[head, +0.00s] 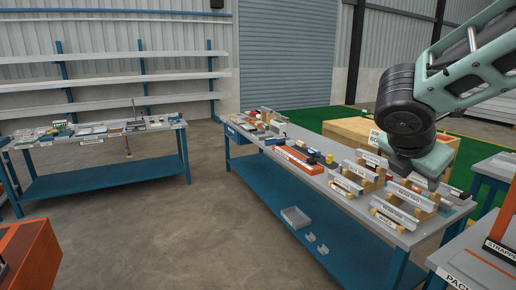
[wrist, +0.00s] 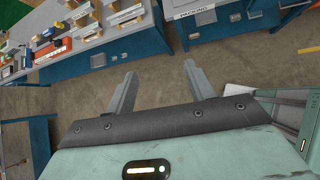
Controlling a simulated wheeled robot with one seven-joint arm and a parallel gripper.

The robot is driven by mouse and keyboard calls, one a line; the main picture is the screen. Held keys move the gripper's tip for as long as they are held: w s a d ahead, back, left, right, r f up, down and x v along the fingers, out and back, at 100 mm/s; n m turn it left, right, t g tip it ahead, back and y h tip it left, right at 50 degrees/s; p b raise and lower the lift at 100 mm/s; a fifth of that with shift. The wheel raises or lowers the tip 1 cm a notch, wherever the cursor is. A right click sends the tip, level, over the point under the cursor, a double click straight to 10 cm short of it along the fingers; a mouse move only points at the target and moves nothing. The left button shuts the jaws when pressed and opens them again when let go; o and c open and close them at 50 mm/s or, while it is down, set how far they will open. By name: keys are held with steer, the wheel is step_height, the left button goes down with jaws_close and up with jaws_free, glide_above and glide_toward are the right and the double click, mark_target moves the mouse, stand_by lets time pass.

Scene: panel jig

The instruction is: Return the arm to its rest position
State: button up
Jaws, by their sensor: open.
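My arm (head: 463,82) comes in from the upper right in the head view, bent downward over the right end of the long workbench. In the wrist view my gripper (wrist: 162,82) has its two grey fingers spread apart with nothing between them. Bare concrete floor shows behind the fingers. The fingertips cannot be made out in the head view, where only the teal end of the arm shows above the bench.
The long blue workbench (head: 296,208) carries labelled wooden jigs and a red-orange tool. A grey bin (head: 295,217) stands on its lower shelf. A cardboard crate (head: 350,131) is behind it. Another bench (head: 105,178) stands left. Open floor (head: 180,240) lies between.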

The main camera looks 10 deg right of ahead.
steer(key=s+a+f+m+g+y+b, duration=0.1)
steer(key=s+a+f+m+g+y, duration=0.1)
steer(key=s+a+f+m+y, duration=0.2)
steer(key=s+a+f+m+g+y+b, duration=0.1)
steer(key=s+a+f+m+g+y, duration=0.1)
steer(key=s+a+f+m, duration=0.8)
steer(key=s+a+f+y, duration=0.1)
steer(key=s+a, duration=0.5)
steer(key=a, duration=0.1)
steer(key=shift+f+g+y+b, duration=0.3)
steer(key=shift+f+y+b, duration=0.1)
